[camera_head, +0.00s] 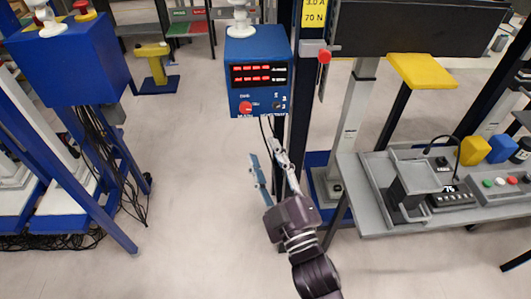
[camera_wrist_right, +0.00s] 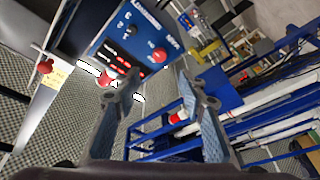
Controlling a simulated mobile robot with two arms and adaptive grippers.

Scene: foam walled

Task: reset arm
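My right gripper (camera_head: 264,160) is in the middle of the head view, below the front of a blue control box. Its two fingers are spread apart. In the right wrist view the fingers of the right gripper (camera_wrist_right: 158,88) stand apart with nothing held between them. The blue control box (camera_head: 238,52) has red digit displays and a red knob (camera_head: 245,107). In the right wrist view the box (camera_wrist_right: 112,20) is beyond the fingers, with its red knob (camera_wrist_right: 159,55) visible between them. My left gripper is in neither view.
A grey bench (camera_head: 395,222) with a grey fixture and a button panel (camera_head: 500,186) stands at the right. A second blue box (camera_head: 70,60) on a blue frame stands at the left, with cables hanging below. A yellow stand (camera_head: 153,55) is farther back. The floor between is clear.

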